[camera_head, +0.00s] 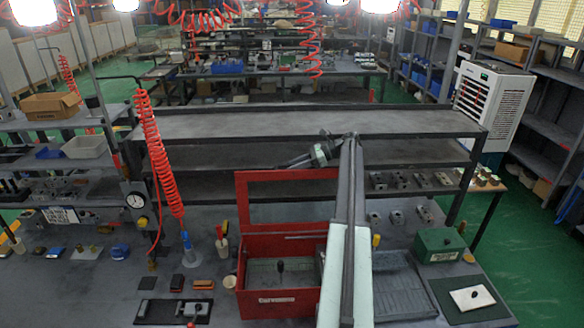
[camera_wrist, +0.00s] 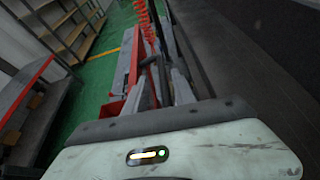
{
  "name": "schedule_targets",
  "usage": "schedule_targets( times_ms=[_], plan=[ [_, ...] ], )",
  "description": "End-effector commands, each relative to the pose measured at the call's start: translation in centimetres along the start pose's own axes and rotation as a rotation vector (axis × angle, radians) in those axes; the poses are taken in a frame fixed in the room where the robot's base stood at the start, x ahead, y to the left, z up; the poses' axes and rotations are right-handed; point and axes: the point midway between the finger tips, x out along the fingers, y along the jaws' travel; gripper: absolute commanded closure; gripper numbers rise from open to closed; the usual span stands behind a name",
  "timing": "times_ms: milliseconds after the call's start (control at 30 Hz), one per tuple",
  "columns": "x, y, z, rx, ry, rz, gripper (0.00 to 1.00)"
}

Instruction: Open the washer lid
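The washer is a red box (camera_head: 262,306) on the bench, left of my arm, with a grey inside and a dark knob showing. Its lid (camera_head: 242,203), a red frame, stands upright at the back of the box, and the inside is exposed. My gripper (camera_head: 293,162) is above and behind the lid's top edge, pointing left. I see no object held in it, and contact with the lid cannot be told. In the wrist view a red strip, perhaps the lid, shows beside the dark fingers (camera_wrist: 158,82). The finger gap is unclear. My arm hides the box's right side.
A red coiled hose (camera_head: 160,155) hangs left of the washer. A green box (camera_head: 440,245) and a grey ribbed tray (camera_head: 402,290) are on the right. A grey shelf (camera_head: 300,122) runs behind the bench. Small tools lie at the front left.

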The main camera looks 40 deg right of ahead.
Motion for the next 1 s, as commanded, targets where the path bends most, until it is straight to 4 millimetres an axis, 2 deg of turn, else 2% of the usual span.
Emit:
schedule_targets(
  times_ms=[167, 333, 400, 700, 833, 1000],
  plan=[
    [-0.4, 0.1, 1.0, 0.000, 0.000, 0.000, 0.68],
    [-1.9, 0.3, 4.4, 0.000, 0.000, 0.001, 0.68],
    [-1.5, 2.9, 3.5, 0.001, 0.000, 0.000, 0.68],
    [-1.9, 11.5, 3.4, 0.001, 0.000, -0.001, 0.68],
    [-1.9, 14.2, 3.5, 0.001, 0.000, 0.001, 0.68],
    [-2.1, 16.0, 3.4, 0.000, 0.000, 0.000, 0.68]
  ],
)
